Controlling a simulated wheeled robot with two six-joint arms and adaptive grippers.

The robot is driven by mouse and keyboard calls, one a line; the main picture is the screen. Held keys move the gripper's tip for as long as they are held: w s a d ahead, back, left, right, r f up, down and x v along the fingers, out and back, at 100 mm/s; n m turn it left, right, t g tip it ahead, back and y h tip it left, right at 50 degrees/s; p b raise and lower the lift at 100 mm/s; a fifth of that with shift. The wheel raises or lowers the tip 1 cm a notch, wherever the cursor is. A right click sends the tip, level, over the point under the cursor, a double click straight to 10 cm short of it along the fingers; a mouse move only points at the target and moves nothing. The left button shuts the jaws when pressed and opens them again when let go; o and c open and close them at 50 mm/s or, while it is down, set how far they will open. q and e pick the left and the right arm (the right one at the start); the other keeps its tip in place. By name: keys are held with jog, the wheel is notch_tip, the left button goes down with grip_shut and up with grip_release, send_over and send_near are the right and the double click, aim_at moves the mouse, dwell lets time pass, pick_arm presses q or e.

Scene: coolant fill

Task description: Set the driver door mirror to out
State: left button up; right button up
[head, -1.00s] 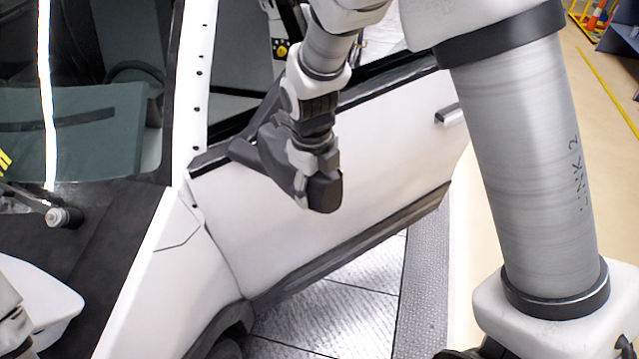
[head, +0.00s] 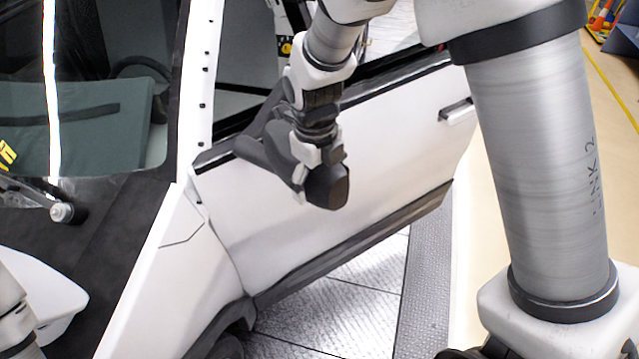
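The driver door mirror (head: 265,148) is a dark grey housing at the front corner of the white door's window, in the middle of the head view. It sticks out from the door, and part of it is hidden behind my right gripper. My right gripper (head: 325,180) hangs from the arm above and is right at the mirror's outer side, overlapping it in the picture. I cannot tell whether it touches the mirror. My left gripper is not in view.
The white driver door (head: 350,180) has a handle (head: 456,112) at its rear. The windshield (head: 75,100) and a wiper (head: 60,208) are at the left. A metal floor plate (head: 350,310) lies below the door. My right arm's large link covers much of the right side.

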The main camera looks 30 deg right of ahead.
jog(key=r, duration=1)
jog(key=shift+s+a+r, duration=0.15)
jog(key=shift+a+r, duration=0.1)
jog(key=shift+r, duration=0.1)
